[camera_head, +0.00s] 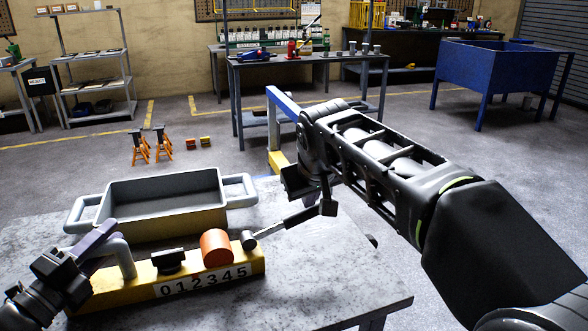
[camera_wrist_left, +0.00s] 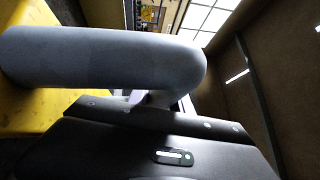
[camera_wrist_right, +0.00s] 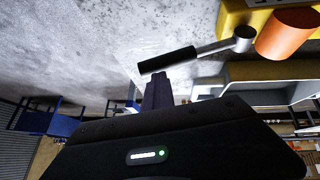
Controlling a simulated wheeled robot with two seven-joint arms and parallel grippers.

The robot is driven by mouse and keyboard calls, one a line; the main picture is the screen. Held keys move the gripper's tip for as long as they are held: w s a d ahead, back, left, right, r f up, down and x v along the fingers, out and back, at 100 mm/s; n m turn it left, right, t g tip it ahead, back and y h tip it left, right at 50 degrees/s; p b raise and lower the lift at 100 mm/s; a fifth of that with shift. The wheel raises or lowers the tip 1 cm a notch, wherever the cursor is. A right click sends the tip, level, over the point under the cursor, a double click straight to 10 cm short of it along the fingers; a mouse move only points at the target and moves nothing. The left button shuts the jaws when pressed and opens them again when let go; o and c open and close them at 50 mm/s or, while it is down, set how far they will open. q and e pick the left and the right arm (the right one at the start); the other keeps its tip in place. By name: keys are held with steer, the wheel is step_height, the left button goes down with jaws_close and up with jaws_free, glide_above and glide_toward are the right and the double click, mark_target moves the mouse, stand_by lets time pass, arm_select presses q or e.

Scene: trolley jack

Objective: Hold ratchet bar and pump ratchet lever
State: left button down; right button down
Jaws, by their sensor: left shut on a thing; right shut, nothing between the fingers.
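The yellow ratchet bar (camera_head: 208,277), marked with the numbers 0 to 5, lies on the front of the grey table. A grey bent handle (camera_head: 126,262) rises from its left end. My left gripper (camera_head: 97,245) is shut on this handle, which fills the left wrist view (camera_wrist_left: 110,58). The ratchet lever, a metal rod with a black grip (camera_head: 300,217), sticks out from the bar's right end, beside an orange cylinder (camera_head: 216,247). My right gripper (camera_wrist_right: 157,88) is shut and empty, with its fingertips close to the lever's black grip (camera_wrist_right: 167,60). Whether they touch is unclear.
A grey tray (camera_head: 165,232) with side handles stands behind the bar. A blue and yellow post (camera_head: 284,105) stands beyond the table, partly behind my right arm. The right part of the tabletop (camera_head: 345,270) is clear.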

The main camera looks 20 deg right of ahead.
steer(key=d+v, duration=0.1)
steer(key=v, duration=0.9)
steer(key=shift+w+a+r, duration=0.2)
steer(key=shift+a+r, duration=0.1)
steer(key=shift+r, duration=0.35)
arm_select(q)
steer(key=c, duration=1.1)
jaws_free()
steer(key=v, duration=1.2)
steer(key=shift+w+f, duration=0.1)
